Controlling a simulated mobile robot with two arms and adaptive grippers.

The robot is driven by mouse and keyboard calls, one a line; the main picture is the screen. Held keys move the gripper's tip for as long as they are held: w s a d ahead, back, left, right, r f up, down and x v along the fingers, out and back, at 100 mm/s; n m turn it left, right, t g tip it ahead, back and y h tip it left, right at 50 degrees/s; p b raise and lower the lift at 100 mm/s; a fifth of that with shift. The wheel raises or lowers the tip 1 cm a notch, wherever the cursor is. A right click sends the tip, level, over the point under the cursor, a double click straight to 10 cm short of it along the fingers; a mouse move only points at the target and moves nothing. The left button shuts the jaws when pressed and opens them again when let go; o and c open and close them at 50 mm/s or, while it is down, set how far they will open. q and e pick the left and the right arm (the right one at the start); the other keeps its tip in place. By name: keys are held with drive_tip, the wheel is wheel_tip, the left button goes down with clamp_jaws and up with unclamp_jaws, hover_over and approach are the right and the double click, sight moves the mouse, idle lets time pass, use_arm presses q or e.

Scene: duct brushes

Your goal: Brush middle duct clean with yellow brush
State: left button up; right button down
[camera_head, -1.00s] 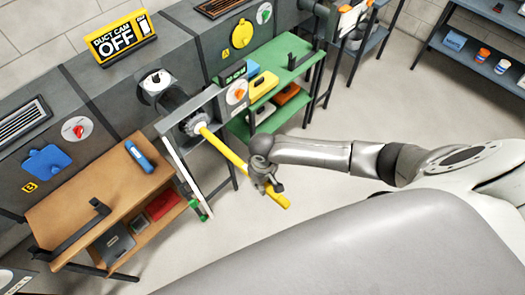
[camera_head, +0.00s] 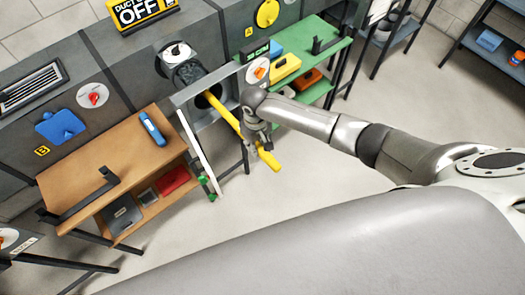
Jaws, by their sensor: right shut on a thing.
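The yellow brush (camera_head: 227,115) is a long yellow rod held by my right gripper (camera_head: 258,135), which is shut around it close to its near end. The rod runs up and left into the opening of the middle duct (camera_head: 203,100), a grey square frame with its door open. The brush head is hidden inside the duct. The rod's near end (camera_head: 269,159) sticks out below the gripper. My left gripper is not in view.
A wooden-topped bench (camera_head: 110,168) with a blue object (camera_head: 153,128) stands on the left. A green shelf (camera_head: 310,55) with yellow and orange boxes stands behind my right gripper. A black and yellow "duct" sign (camera_head: 142,10) sits on top.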

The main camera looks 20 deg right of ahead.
drive_tip(key=w+b, duration=0.1)
drive_tip(key=w, duration=0.1)
drive_tip(key=w+a+b, duration=0.1)
drive_tip(key=w, duration=0.1)
drive_tip(key=w+a+b, duration=0.1)
drive_tip(key=b, duration=0.1)
drive_tip(key=shift+w+f, duration=0.15)
drive_tip(key=shift+w, duration=0.25)
drive_tip(key=shift+w+a, duration=0.2)
drive_tip(key=shift+w, duration=0.3)
drive_tip(key=shift+r, duration=0.2)
